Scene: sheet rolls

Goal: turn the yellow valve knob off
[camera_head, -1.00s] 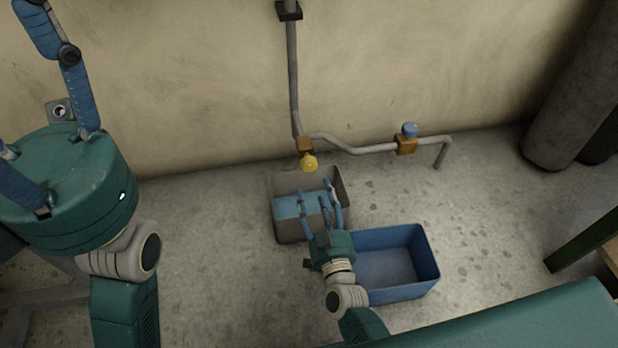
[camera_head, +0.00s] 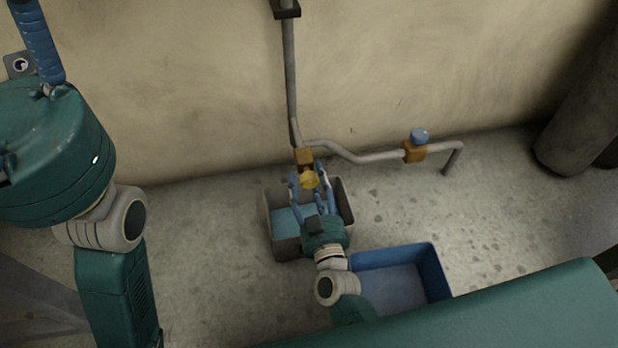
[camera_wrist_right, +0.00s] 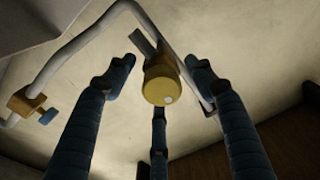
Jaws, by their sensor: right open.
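The yellow valve knob (camera_head: 309,180) sits on a brass valve body (camera_head: 304,158) at the lower end of the pipe on the wall. In the right wrist view the yellow knob (camera_wrist_right: 161,84) has a pale dot on its rim. My right gripper (camera_head: 311,182) is open, with its blue fingers around the knob. In the right wrist view the fingers stand apart on both sides and below the knob, and no contact shows. My left gripper (camera_head: 38,50) is large at the left edge, partly cut off, with one blue finger pointing up; its opening is unclear.
A blue-handled valve (camera_head: 418,137) sits on the pipe to the right. A grey bin (camera_head: 347,200) with blue contents stands below the yellow knob. A blue bin (camera_head: 432,268) stands to its right. A dark cylinder (camera_head: 585,120) stands at far right.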

